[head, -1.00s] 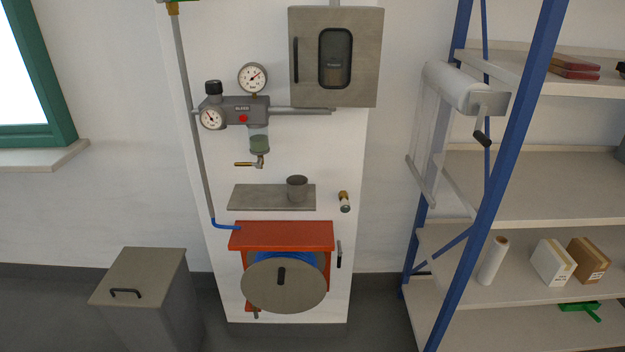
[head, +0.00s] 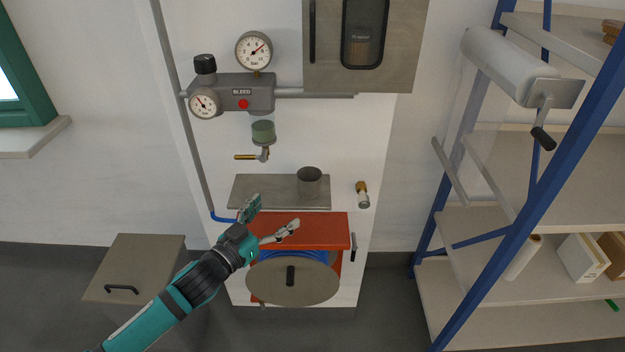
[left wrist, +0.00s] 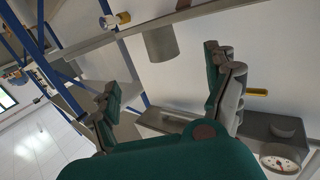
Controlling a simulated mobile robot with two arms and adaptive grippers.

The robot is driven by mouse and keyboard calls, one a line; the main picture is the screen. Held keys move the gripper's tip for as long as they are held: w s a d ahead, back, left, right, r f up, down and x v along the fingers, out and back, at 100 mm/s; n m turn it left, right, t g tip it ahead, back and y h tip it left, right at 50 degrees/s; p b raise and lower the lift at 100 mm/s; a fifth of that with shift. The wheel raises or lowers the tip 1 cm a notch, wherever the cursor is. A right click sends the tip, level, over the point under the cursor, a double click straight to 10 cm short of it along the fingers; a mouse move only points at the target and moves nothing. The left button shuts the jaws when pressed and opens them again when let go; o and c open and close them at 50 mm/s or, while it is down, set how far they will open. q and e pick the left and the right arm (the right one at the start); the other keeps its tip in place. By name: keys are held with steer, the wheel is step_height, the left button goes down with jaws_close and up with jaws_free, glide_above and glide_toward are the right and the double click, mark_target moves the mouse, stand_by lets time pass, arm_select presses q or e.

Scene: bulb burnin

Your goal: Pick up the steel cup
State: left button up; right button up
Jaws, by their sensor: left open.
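The steel cup (head: 309,182) stands upright on the right part of a small grey shelf (head: 250,190) on the white wall panel. It also shows in the left wrist view (left wrist: 162,45), where it appears upside down beyond the fingers. My left gripper (head: 275,216) is open and empty, below and to the left of the cup, in front of the shelf's lower edge and the red hose reel bracket. In the left wrist view the two fingers (left wrist: 172,82) are spread apart, with the cup between them but farther off. My right gripper is not in view.
A yellow-handled valve (head: 250,156) and the gauge block (head: 240,92) are above the shelf. A brass fitting (head: 362,194) sticks out right of it. The hose reel (head: 310,280) is below. A blue-framed rack (head: 520,235) stands at right, a grey bin (head: 135,265) at lower left.

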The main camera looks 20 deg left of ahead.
mark_target(303, 187)
arm_select(q)
steer(key=p+x, duration=0.1)
steer(key=x, duration=0.7)
steer(key=shift+w, duration=0.3)
steer(key=shift+x, duration=0.85)
steer(key=p+x, duration=0.1)
steer(key=x, duration=0.3)
steer(key=shift+w+f, duration=0.15)
steer(key=shift+w, duration=0.15)
steer(key=c, duration=1.3)
